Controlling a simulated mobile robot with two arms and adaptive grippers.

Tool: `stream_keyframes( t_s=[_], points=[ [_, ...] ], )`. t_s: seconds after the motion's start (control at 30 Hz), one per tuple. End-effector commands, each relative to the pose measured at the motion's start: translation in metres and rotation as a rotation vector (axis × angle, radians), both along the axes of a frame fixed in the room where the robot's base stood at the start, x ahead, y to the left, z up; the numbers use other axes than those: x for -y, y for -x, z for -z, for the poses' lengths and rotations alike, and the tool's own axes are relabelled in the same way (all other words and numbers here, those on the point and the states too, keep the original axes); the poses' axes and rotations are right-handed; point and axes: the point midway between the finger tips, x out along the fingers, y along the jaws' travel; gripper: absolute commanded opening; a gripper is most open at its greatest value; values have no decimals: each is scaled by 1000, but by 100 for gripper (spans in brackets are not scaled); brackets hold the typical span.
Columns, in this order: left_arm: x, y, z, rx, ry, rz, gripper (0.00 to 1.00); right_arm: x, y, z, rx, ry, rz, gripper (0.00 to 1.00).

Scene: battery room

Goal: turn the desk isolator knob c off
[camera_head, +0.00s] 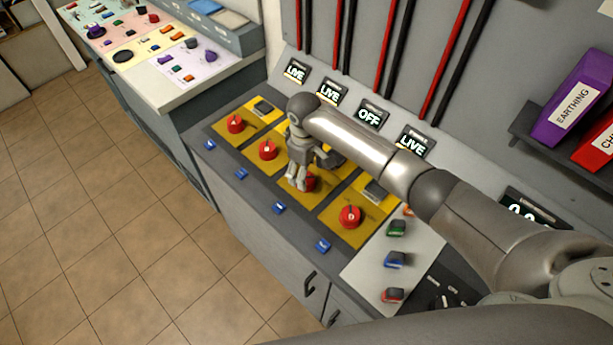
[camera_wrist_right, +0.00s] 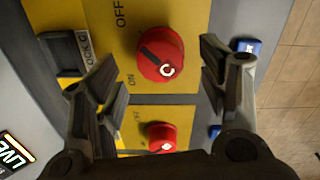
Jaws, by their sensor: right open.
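The red isolator knob c (camera_wrist_right: 160,55) sits on its yellow plate (camera_wrist_right: 197,12), with OFF and ON printed to its left in the right wrist view. Its dark bar lies slanted. In the head view the knob (camera_head: 310,184) is partly hidden by my right gripper (camera_head: 297,183). In the wrist view the right gripper's (camera_wrist_right: 165,78) fingers are open, one on each side of the knob, with visible gaps. I cannot tell whether they touch it. The third display (camera_head: 369,116), behind this plate, reads OFF. My left gripper is out of view.
Red knobs a (camera_head: 235,124), b (camera_head: 268,150) and d (camera_head: 350,216) sit on neighbouring yellow plates; the other displays read LIVE. Blue tags (camera_head: 279,208) line the desk's front. Red and black rods (camera_head: 447,60) stand behind. A purple EARTHING binder (camera_head: 572,98) is right. Tiled floor lies clear at left.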

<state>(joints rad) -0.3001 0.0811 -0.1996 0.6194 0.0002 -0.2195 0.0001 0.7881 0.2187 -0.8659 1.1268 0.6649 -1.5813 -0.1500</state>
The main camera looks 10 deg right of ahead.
Motion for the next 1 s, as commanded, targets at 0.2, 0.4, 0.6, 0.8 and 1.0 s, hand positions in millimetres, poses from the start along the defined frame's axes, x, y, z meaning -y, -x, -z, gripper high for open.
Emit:
stream_keyframes(
  t_s=[0.2,0.4,0.6,0.8,1.0],
  points=[
    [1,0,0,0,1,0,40,-1,0,-48,3,-1,0,67],
    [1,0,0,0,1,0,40,-1,1,-72,1,1,0,67],
    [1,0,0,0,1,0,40,-1,2,-78,-1,1,1,67],
    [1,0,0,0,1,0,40,-1,2,-78,-1,1,1,67],
    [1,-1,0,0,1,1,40,-1,2,-78,-1,1,1,67]
  ],
)
